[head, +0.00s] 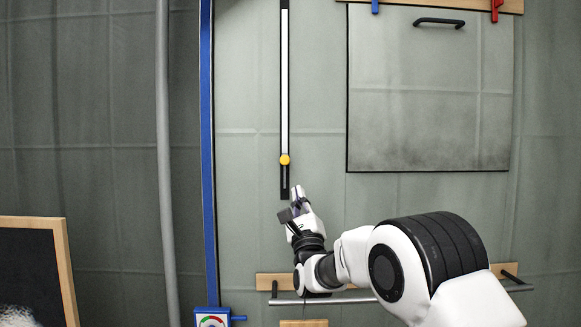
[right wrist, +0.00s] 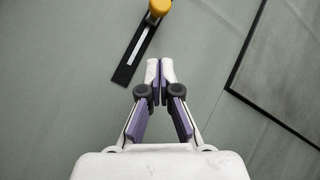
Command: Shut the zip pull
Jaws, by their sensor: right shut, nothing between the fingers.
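The zip pull is a yellow round knob (head: 285,160) on a vertical black track (head: 284,186) with a white strip (head: 285,80) up its middle. The knob is near the track's lower end, with a short stretch of track below it. In the right wrist view the knob (right wrist: 159,7) shows at the top edge, cut off by the frame. My right gripper (head: 296,190) is just below and slightly right of the knob, apart from it. Its fingertips (right wrist: 160,62) are together with nothing between them. My left gripper is not in view.
A grey panel with a black handle (head: 438,22) hangs at upper right. A blue vertical strip (head: 208,150) and a grey pole (head: 164,150) stand left of the track. A metal rail (head: 345,299) runs below my right gripper. A framed blackboard (head: 35,270) is at lower left.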

